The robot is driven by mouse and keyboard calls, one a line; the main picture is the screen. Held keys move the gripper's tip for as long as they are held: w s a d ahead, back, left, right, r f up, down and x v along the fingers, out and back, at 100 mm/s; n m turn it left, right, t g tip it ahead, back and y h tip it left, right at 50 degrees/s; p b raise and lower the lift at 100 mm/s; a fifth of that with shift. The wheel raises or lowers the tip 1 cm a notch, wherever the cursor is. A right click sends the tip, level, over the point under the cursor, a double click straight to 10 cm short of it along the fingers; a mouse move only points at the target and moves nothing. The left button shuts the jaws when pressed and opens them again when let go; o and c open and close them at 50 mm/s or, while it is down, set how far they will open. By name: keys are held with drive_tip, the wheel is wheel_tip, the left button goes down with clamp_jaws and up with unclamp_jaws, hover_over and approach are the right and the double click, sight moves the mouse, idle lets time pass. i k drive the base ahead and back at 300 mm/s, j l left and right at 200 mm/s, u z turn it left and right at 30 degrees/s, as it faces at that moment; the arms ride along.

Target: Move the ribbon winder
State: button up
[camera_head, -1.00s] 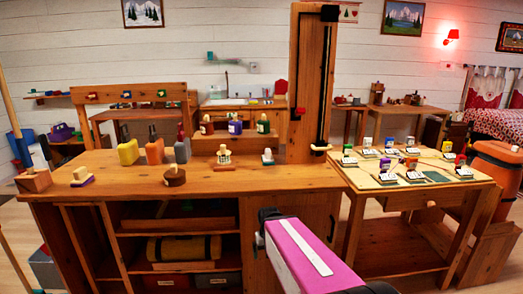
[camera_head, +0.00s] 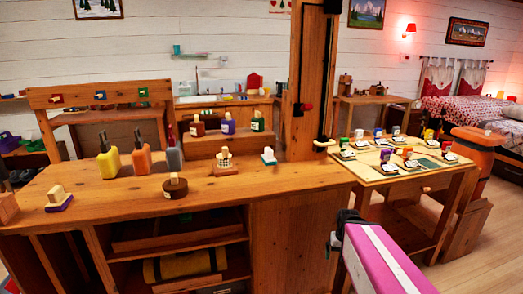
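I cannot tell for sure which thing is the ribbon winder. On the wooden workbench (camera_head: 110,225) stand a round dark-brown piece with a pale peg (camera_head: 175,187), a pale-knobbed piece on a purple base (camera_head: 59,200), a small lattice-topped piece (camera_head: 225,163) and a white-topped block (camera_head: 268,156). My magenta arm part with a white stripe (camera_head: 385,262) rises at the lower right, in front of the bench. Its dark end shows no fingers, and I see no gripper fingertips.
Yellow, orange and grey bottles (camera_head: 141,161) stand on the bench's left. A tall wooden post (camera_head: 304,85) rises at its back right. A side table (camera_head: 407,173) holds several small jars and cards. An orange-topped bin (camera_head: 473,150) is farther right. Open floor shows at lower right.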

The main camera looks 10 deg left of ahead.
sight(218, 172)
drive_tip(key=j+u, duration=0.15)
drive_tip(key=u, duration=0.2)
drive_tip(key=j+u, duration=0.15)
drive_tip(key=u, duration=0.2)
drive_tip(key=k, duration=0.05)
